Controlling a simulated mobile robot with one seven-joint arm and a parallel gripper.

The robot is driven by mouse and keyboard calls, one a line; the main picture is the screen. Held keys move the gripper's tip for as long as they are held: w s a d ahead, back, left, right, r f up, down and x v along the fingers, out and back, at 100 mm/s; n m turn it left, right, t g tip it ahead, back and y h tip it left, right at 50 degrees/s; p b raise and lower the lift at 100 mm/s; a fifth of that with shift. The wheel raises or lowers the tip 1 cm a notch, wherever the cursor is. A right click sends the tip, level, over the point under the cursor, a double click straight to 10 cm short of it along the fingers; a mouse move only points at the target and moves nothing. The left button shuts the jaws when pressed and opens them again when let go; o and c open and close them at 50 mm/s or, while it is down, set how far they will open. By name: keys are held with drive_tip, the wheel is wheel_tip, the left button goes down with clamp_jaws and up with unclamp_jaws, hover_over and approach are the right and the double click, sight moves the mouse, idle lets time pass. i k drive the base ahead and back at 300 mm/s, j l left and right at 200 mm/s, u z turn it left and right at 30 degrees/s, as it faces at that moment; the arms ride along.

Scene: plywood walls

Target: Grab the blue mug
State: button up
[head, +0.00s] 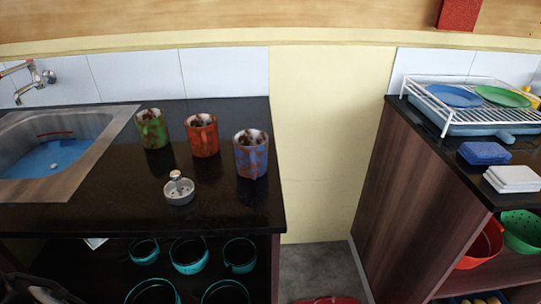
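The blue mug (251,155) stands upright at the right end of a black counter, close to its right edge. It is blue with brown stains, and its handle faces the front. A red mug (202,136) stands to its left, and a green mug (153,129) stands further left. The three mugs stand apart. My gripper cannot be made out in the head view, and nothing is touching the blue mug.
A small grey dish with a knob (179,190) sits in front of the mugs. A sink (62,141) is at the left. Teal bowls (189,256) fill the shelf below. A gap separates this counter from the right cabinet (400,185), which bears a dish rack (470,126).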

sight(252, 159)
drive_tip(key=l+u, duration=0.75)
drive_tip(key=k+l+u, duration=0.15)
drive_tip(key=l+u, duration=0.2)
